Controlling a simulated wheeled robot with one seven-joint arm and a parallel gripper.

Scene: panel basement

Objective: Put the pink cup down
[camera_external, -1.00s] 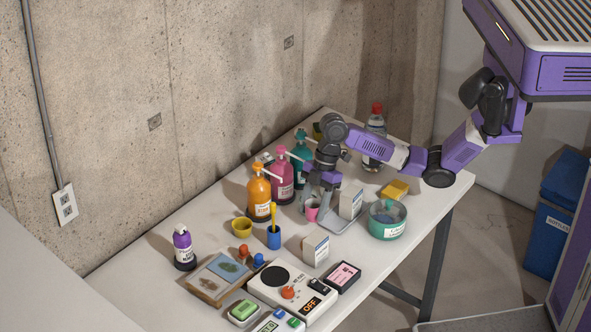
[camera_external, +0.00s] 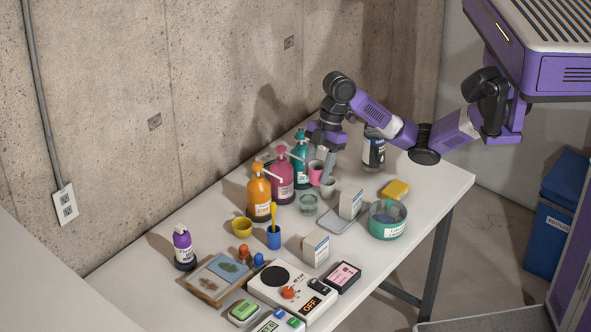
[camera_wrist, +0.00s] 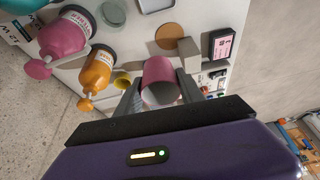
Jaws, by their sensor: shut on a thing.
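The pink cup (camera_external: 316,172) is between the fingers of my gripper (camera_external: 325,178), beside the teal and pink pump bottles in the external view. In the wrist view the pink cup (camera_wrist: 160,72) sits between the two fingers (camera_wrist: 158,93), with its pale inside partly showing toward the camera. My gripper is shut on the cup. The cup appears held above the white table (camera_external: 165,262); its exact height is hard to tell.
Teal (camera_external: 301,160), pink (camera_external: 281,180) and orange (camera_external: 259,199) pump bottles stand nearby. A small pale green round container (camera_external: 308,204) and a grey tray (camera_external: 338,226) bearing a white box (camera_external: 350,205) are in front.

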